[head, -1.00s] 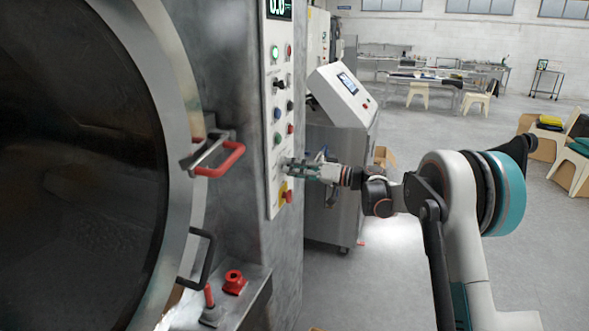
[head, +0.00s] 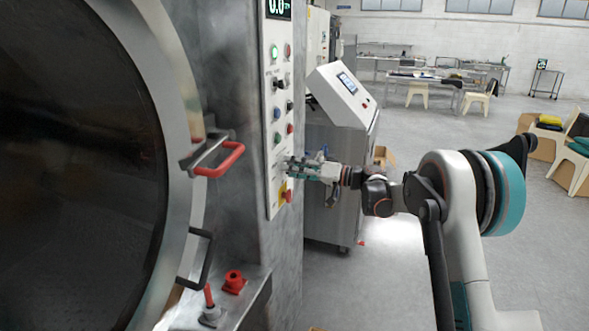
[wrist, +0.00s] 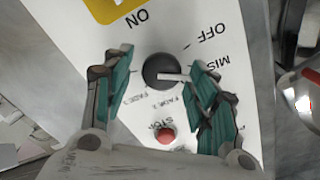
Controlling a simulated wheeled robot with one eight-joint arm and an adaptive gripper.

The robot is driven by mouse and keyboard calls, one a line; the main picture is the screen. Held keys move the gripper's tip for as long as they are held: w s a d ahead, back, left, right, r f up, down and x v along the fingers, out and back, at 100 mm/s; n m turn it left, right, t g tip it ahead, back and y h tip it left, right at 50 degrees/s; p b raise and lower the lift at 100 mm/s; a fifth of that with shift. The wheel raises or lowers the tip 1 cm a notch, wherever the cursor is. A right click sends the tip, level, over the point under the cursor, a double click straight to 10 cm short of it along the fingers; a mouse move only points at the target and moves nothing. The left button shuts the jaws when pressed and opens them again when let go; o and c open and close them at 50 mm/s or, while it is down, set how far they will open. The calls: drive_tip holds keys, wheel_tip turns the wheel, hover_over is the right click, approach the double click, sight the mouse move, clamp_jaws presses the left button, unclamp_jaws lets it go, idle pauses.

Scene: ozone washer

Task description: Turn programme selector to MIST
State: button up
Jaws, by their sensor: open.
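The programme selector is a round black knob (wrist: 158,70) with a white pointer line, seen in the wrist view on a white panel. The pointer aims to the right in that view, towards the right finger. The printed labels appear turned over; ON, OFF and part of MIST can be read, with the end of MIST hidden by the right finger. My gripper (wrist: 163,62) is open, with one teal-padded finger on each side of the knob; I cannot tell whether either touches it. In the head view my gripper (head: 288,167) is at the lower control panel (head: 271,150) and hides the knob.
A red STOP button (wrist: 166,135) lies between the fingers, near the knob. A yellow plate with a red button (head: 285,191) is just below my gripper in the head view. A red door handle (head: 222,162) sticks out at left. A grey cabinet (head: 337,125) stands behind my gripper.

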drive_tip(key=v, duration=1.2)
drive_tip(key=s+a+r+m+h, duration=0.2)
drive_tip(key=s+h, duration=0.2)
drive_tip(key=s, duration=0.6)
drive_tip(key=s+a+r+m+h, duration=0.15)
drive_tip(key=s+h, duration=0.25)
drive_tip(key=s, duration=0.5)
drive_tip(key=s+d+f+h, duration=0.2)
drive_tip(key=s+d+h, duration=0.1)
drive_tip(key=s, duration=0.6)
drive_tip(key=s+d+f+m+h, duration=0.1)
drive_tip(key=s+d+f+h, duration=0.1)
drive_tip(key=s, duration=0.6)
drive_tip(key=s+d+f+m+h, duration=0.1)
drive_tip(key=s+d+f+h, duration=0.2)
drive_tip(key=s, duration=0.6)
drive_tip(key=shift+s+d+f+h, duration=0.3)
drive_tip(key=shift+d+f, duration=0.1)
drive_tip(key=shift+d, duration=0.5)
